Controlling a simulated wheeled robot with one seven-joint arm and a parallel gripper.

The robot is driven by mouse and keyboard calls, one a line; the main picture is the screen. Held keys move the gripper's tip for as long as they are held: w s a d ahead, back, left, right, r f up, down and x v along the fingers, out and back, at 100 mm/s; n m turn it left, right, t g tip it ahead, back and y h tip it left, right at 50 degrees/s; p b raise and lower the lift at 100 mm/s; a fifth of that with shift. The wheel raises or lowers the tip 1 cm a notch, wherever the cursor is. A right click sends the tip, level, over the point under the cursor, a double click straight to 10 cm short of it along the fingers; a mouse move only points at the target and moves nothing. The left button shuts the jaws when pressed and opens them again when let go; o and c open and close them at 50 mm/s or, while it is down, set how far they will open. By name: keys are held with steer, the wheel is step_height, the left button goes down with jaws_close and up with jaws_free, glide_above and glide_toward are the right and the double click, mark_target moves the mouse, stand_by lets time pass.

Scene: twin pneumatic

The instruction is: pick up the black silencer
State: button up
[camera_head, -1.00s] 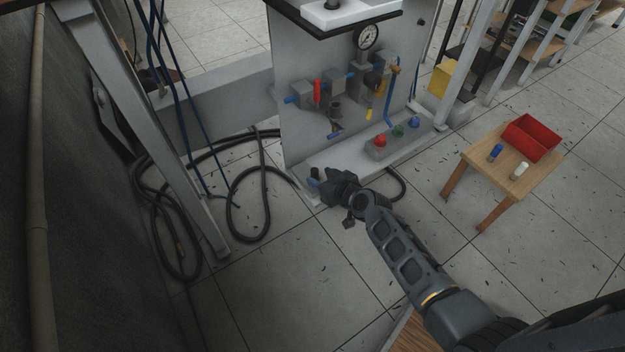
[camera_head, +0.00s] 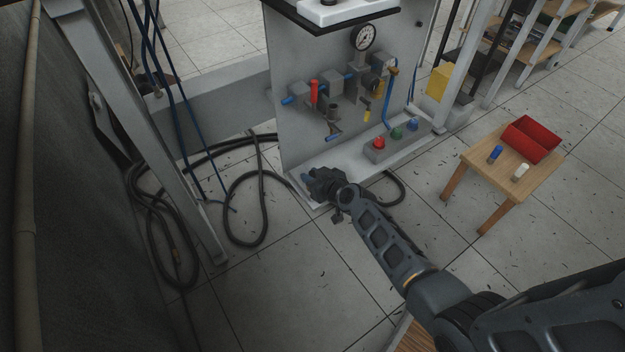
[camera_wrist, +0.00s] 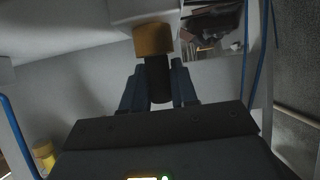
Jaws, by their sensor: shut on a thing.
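In the wrist view the black silencer (camera_wrist: 158,82) is a short dark cylinder between the two fingers of my gripper (camera_wrist: 157,68). The gripper is shut on it. A brass-coloured fitting (camera_wrist: 152,40) lies directly beyond the silencer's far end, against a pale block (camera_wrist: 143,10). I cannot tell whether the silencer is still joined to the fitting. In the head view my gripper (camera_head: 311,181) is low at the front left corner of the grey panel's base (camera_head: 330,172). The silencer is not clear there, hidden by the gripper.
The upright panel (camera_head: 300,130) carries a gauge (camera_head: 364,37), valves and a red handle (camera_head: 314,92). A button box (camera_head: 395,142) sits on its base. Black hose (camera_head: 232,205) lies on the floor at left. A wooden stool (camera_head: 500,175) with a red bin (camera_head: 531,138) stands right.

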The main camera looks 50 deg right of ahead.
jaws_close()
